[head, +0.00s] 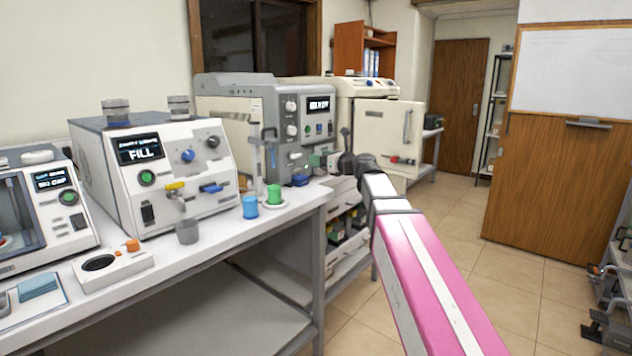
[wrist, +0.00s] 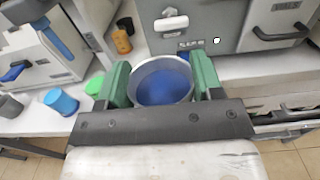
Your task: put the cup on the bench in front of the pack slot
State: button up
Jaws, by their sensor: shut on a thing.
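My gripper (wrist: 152,88) is shut on a cup (wrist: 163,66) with a grey rim and a blue inside. The cup sits between the two green fingers in the wrist view. In the head view my gripper (head: 325,161) is near the right end of the white bench (head: 225,222), in front of the grey machine. I cannot clearly make out the held cup there. I cannot tell whether its base touches the bench. No label naming the pack slot is readable.
A blue cup (head: 250,207) and a green one (head: 273,194) stand on the bench left of my gripper. A cream machine with an open door (head: 388,135) stands behind right.

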jog(key=w+f, duration=0.1)
jog(key=w, duration=0.1)
jog(key=w+a+f, duration=0.1)
jog(key=w+f, duration=0.1)
jog(key=w, duration=0.1)
jog(key=w+f, duration=0.2)
jog(key=w, duration=0.1)
jog(key=shift+a, duration=0.4)
jog(key=shift+f, duration=2)
jog(key=o, duration=1)
jog(key=shift+f, duration=0.1)
